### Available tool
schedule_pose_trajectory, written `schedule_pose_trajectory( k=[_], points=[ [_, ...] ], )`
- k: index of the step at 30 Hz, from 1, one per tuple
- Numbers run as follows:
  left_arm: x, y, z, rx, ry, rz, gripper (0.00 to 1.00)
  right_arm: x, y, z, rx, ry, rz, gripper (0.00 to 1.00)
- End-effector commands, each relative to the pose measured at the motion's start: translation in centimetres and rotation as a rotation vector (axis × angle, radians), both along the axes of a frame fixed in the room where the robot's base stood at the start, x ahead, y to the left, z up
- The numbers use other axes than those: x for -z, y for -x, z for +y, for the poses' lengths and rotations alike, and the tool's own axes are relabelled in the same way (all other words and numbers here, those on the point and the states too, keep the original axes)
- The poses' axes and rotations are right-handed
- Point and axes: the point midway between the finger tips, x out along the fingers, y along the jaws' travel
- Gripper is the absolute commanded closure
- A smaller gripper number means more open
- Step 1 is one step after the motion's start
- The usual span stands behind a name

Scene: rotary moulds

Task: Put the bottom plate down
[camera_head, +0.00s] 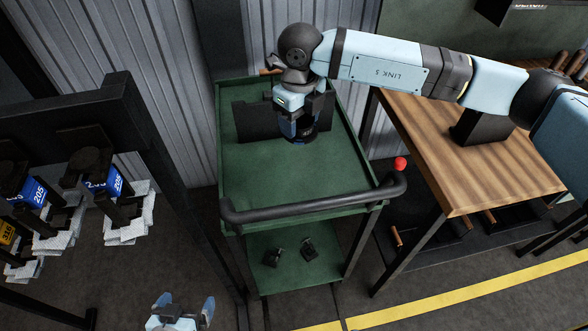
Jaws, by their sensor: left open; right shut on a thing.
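My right gripper (298,122) reaches down over the far part of the green cart's top tray (290,180), its arm coming in from the right. It is shut on a dark plate-like part, which I take to be the bottom plate (256,121). Dark flat faces of it show to the left and right of the gripper. The gripper and wrist hide its middle, and I cannot tell whether it touches the tray. My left gripper (181,308) is at the bottom edge of the view, low in front of the cart, with its fingers apart and empty.
The cart has a black push handle (315,205) and a lower shelf (293,270) with two small dark parts. A wooden bench (480,150) stands right, a red ball (400,163) near its corner. A dark rack (75,120) with blue-labelled moulds stands left. The tray's near half is clear.

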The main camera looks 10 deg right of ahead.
Motion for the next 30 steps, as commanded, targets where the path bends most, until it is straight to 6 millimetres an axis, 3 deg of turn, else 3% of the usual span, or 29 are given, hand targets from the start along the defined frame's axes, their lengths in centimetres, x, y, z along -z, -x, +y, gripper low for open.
schedule_pose_trajectory(
  k=[5, 21, 30],
  points=[
    [-0.1, 0.4, -0.2, 0.0, 0.004, 0.006, 0.0, 2.0, 0.0, 0.0, 0.001, -0.001, 0.001, 0.75],
    [-0.3, 0.4, -0.1, 0.003, -0.002, 0.001, 0.0, 14.1, 0.1, 0.0, 0.0, -0.001, 0.001, 0.75],
    [-0.4, 0.4, 0.0, 0.004, -0.006, -0.001, 0.0, 16.3, 0.0, 0.1, 0.0, -0.002, -0.003, 0.75]
  ],
)
